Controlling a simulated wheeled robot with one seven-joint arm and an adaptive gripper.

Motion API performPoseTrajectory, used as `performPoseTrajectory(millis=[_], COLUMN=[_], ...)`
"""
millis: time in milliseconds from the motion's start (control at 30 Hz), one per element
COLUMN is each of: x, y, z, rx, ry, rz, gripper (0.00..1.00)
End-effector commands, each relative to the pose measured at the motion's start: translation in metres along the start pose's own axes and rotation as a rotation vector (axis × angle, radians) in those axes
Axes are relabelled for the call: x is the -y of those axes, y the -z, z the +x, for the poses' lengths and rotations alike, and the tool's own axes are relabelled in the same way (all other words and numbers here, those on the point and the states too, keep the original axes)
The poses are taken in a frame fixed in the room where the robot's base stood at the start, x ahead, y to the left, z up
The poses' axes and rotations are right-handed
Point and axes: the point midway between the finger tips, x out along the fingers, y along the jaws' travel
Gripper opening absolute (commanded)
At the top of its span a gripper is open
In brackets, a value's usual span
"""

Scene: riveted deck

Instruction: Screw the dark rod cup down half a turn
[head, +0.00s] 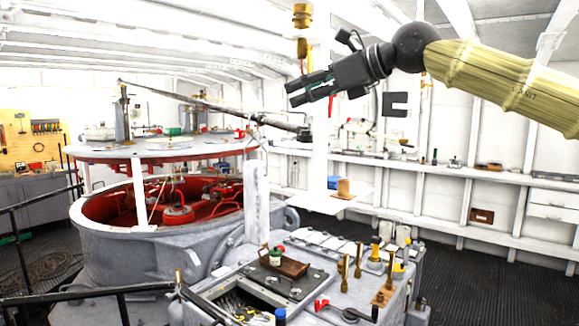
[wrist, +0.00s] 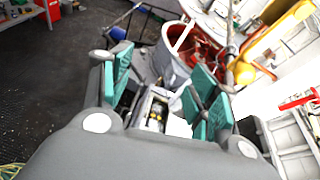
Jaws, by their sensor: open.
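My gripper (head: 296,93) is held high in the upper middle of the head view, pointing left, open and empty. In the wrist view its two teal-padded fingers (wrist: 160,85) stand apart, with no object gripped between them. A long dark rod (head: 215,107) slants down to the right above the red-lined round machine, below and left of my gripper. It has a thick dark end (head: 303,132). I cannot tell whether this end is the rod cup, and I cannot pick out the cup for certain in either view.
The grey machine block (head: 330,262) in front carries brass fittings (head: 375,252), a small wooden tray (head: 285,264) and an open hatch. A brass fitting (head: 303,15) hangs above my gripper. A dark railing (head: 90,298) crosses the lower left. Dark floor (head: 485,265) is clear at right.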

Motion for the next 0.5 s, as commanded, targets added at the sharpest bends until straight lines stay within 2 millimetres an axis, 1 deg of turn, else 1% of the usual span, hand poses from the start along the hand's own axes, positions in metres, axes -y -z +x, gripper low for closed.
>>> performPoseTrajectory(millis=[100, 500], x=[0.0, -0.002], y=[0.015, 0.061], z=[0.012, 0.05], rx=[-0.025, -0.105], ry=[0.003, 0.016], rz=[-0.011, -0.057], gripper=[0.6, 0.6])
